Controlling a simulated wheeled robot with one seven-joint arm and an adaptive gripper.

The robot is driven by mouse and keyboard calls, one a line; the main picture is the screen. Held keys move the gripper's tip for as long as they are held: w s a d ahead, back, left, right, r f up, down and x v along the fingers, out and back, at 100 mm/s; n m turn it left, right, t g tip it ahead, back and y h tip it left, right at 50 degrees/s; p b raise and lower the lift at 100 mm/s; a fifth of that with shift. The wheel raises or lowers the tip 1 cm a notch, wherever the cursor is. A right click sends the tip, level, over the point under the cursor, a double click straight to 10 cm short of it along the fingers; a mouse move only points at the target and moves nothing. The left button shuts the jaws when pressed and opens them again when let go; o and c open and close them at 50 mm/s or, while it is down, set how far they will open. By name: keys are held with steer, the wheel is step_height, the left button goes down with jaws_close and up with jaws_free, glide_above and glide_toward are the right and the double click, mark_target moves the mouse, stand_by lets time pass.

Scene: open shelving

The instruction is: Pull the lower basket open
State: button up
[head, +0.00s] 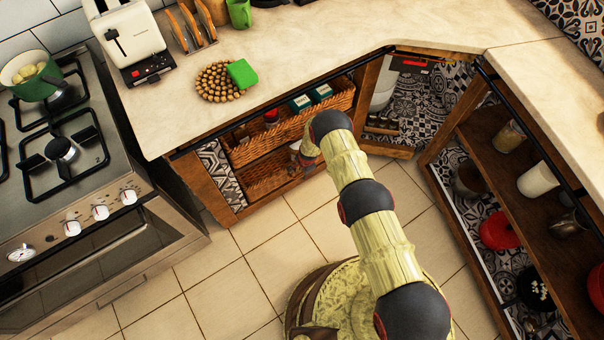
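The lower wicker basket (266,178) sits in the open shelving under the counter, below the upper wicker basket (262,147). Its left part shows; its right end is partly hidden by my arm. My arm reaches up from the base to the shelf front and bends down there. My gripper is at or behind the bend near the right part of the lower basket, mostly hidden by my own arm. I cannot tell whether its fingers are open or shut, or whether they touch the basket.
The upper basket holds green boxes (311,96) and a red item. The counter (330,40) overhangs the shelving. The oven (110,245) stands at left, and open shelves with jars (537,179) and a red pot (499,231) at right. The tiled floor (240,265) before the baskets is clear.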

steer(key=shift+c, duration=1.3)
steer(key=c, duration=0.4)
jaws_close()
